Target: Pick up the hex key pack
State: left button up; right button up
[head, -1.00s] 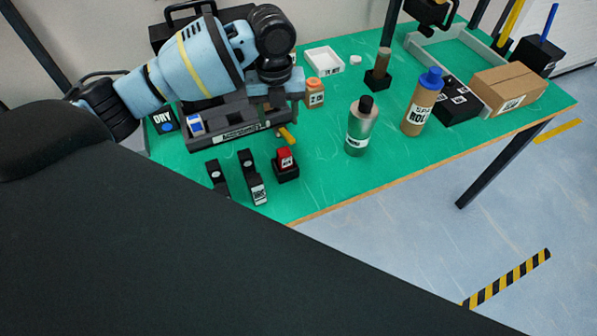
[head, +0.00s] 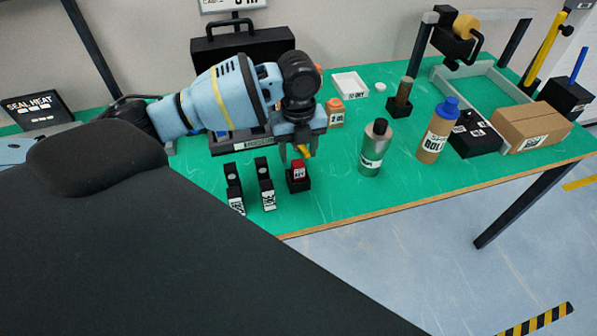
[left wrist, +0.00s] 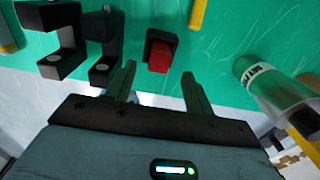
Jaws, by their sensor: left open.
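No item is clearly readable as the hex key pack. The likeliest is a small red block (head: 298,171) with a white label, set in a black holder (head: 298,185) near the table's front edge. The red block also shows in the left wrist view (left wrist: 159,56), just beyond the gap between my fingers. My left gripper (head: 296,151) is open and empty, pointing down behind and above the red block in the head view. Its two dark fingers show apart in the left wrist view (left wrist: 158,82). I see no contact with the block. My right gripper is not in view.
Two black bracket-like pieces (head: 266,184) stand left of the red block. A green-silver bottle (head: 374,150) and a brown bottle with a blue cap (head: 437,132) stand to the right. A yellow piece (head: 305,151) lies by my fingers. A cardboard box (head: 531,126) is farther right.

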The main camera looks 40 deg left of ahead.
aim_at(298, 162)
pick_arm(q)
jog(key=shift+f, duration=2.8)
jog(key=c, duration=1.1)
